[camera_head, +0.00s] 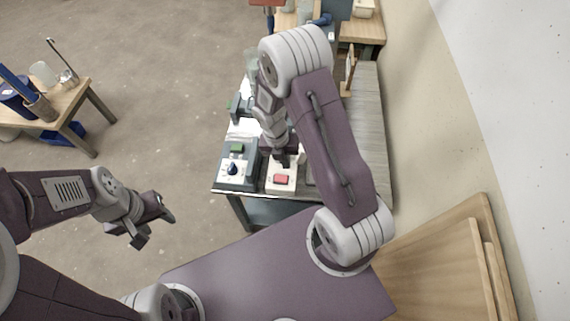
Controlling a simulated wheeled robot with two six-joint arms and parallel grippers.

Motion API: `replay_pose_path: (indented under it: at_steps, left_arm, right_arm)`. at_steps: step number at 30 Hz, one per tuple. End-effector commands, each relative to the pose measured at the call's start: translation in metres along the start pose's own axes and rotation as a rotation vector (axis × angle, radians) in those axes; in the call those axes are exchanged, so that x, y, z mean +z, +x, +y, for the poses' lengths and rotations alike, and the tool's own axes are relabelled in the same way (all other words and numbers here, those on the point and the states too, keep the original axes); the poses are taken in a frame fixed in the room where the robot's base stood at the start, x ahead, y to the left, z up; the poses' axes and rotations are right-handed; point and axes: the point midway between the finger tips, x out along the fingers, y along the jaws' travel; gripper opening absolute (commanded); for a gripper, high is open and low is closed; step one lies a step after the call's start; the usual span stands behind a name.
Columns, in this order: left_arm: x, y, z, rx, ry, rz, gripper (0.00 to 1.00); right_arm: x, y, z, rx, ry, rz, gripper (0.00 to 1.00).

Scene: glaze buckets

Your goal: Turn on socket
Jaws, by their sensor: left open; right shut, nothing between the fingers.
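A white socket box with a red switch (281,179) sits at the near end of the narrow grey table (372,150). My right gripper (284,163) points down at the far edge of the box, just behind the red switch. It is shut with nothing held, and I cannot tell whether its tips touch the box. The arm hides part of the table beyond. My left gripper (155,222) is open and empty over the floor at the left, away from the table.
A wooden table (70,108) with a blue bucket (15,101) is at far left. Wooden boards (462,262) lean at lower right. Open floor lies between the tables.

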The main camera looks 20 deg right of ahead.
Motion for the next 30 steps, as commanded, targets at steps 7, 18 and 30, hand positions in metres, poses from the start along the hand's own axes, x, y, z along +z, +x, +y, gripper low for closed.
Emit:
replay_pose_path:
  at_steps: [7, 18, 30]
  left_arm:
    - [0.000, -0.004, 0.000, 0.000, 0.000, 0.000, 0.48]
    - [-0.001, -0.005, 0.000, 0.000, 0.000, 0.000, 0.48]
    - [-0.001, -0.005, 0.000, 0.000, 0.000, 0.000, 0.48]
  right_arm:
    - [0.001, -0.044, -0.016, 0.002, 0.000, -0.003, 0.00]
    - [0.000, -0.055, -0.020, 0.001, -0.001, 0.000, 0.00]
    - [0.003, -0.060, -0.019, 0.010, 0.001, -0.015, 0.00]
